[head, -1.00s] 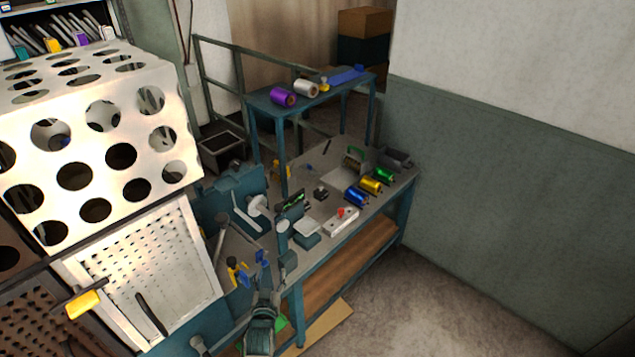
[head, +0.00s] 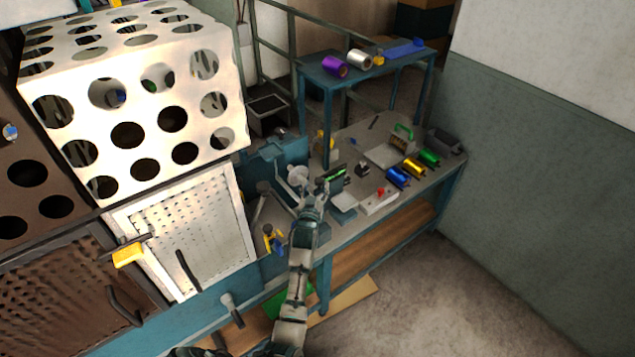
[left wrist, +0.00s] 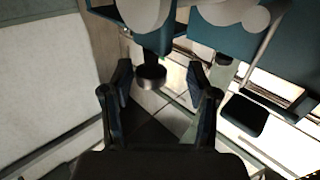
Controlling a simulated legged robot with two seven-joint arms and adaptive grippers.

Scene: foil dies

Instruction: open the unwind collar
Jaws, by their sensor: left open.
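The unwind unit, a teal housing with a white disc (head: 298,175), stands at the left end of the workbench. I cannot tell for sure which of its parts is the collar. My left gripper (head: 313,190) is beside the disc, on its front right side. In the left wrist view the left gripper (left wrist: 160,76) is open, its two dark fingers apart. A short dark round knob (left wrist: 151,77) shows between the fingertips; I cannot tell whether it touches them. Pale discs (left wrist: 225,12) and teal housings are at the top of that view. My right gripper is not in view.
Blue (head: 398,177), gold (head: 413,167) and green (head: 429,158) foil rolls lie on the bench's right part. A raised shelf (head: 390,62) holds a purple roll (head: 335,66) and a silver roll (head: 360,59). A white perforated guard (head: 150,90) stands at the left.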

